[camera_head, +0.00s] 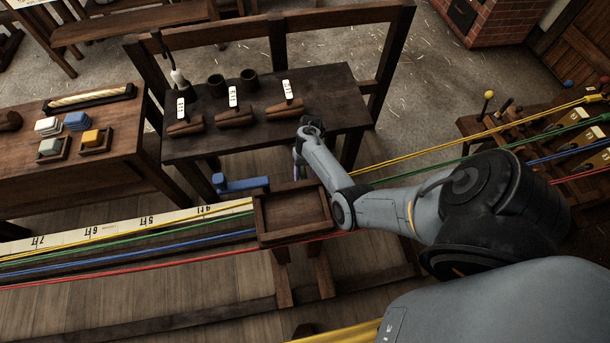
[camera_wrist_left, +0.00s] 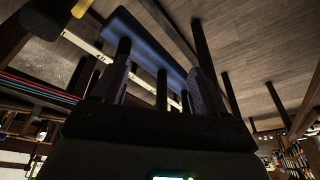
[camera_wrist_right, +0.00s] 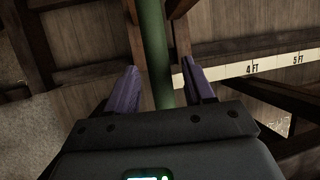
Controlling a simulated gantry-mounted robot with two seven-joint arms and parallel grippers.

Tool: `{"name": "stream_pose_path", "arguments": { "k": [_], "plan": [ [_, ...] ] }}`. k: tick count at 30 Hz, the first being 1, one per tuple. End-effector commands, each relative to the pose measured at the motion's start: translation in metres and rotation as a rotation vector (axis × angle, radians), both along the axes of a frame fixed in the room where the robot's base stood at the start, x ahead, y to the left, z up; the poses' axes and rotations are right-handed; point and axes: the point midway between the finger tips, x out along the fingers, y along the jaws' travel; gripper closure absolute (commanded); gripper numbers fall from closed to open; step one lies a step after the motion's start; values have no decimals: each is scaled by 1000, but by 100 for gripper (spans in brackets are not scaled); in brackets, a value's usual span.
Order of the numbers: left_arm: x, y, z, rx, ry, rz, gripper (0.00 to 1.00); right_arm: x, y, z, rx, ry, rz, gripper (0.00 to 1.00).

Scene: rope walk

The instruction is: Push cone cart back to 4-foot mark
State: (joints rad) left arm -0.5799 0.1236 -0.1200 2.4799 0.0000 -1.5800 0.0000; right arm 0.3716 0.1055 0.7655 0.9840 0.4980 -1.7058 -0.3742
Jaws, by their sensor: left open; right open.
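What looks like the cart is a dark wooden stand with a square, empty tray (camera_head: 262,222), straddling the ropes just right of the 4 FT mark on the white scale (camera_head: 100,230). No cone shows clearly. My right gripper (camera_head: 299,168) is low behind the tray, partly hidden by its own arm. In the right wrist view its open fingers (camera_wrist_right: 161,86) have a green bar (camera_wrist_right: 152,40) between them; contact is unclear. My left gripper, absent from the head view, shows open fingers (camera_wrist_left: 158,85) in its wrist view, with a blue bar (camera_wrist_left: 150,45) beyond them.
A blue handle (camera_head: 240,184) lies left of the tray. Yellow, green, blue and red ropes (camera_head: 120,268) run lengthwise. A dark bench (camera_head: 340,110) with tagged wooden blocks stands behind. A side table (camera_head: 60,120) with colored blocks is at left. A pegged rack (camera_head: 480,125) is at right.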

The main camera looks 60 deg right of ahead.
Motion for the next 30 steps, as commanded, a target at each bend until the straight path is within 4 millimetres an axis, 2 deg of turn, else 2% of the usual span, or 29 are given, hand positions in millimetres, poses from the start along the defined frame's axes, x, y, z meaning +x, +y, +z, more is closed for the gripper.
{"name": "stream_pose_path", "arguments": {
  "k": [9, 18, 20, 30],
  "plan": [
    [0, -2, -1, -11, 1, 7, 27, 0, 0, -1, -1, -1, 0, 47],
    [0, -2, -1, -8, 0, 5, 27, 0, 0, -1, -1, -1, 0, 93],
    [0, -2, -1, -7, 0, 4, 27, 0, 0, -1, -1, -1, 0, 100],
    [0, 1, -1, 4, 0, -3, 27, 3, 3, -1, 1, -1, 1, 100]
  ]
}}
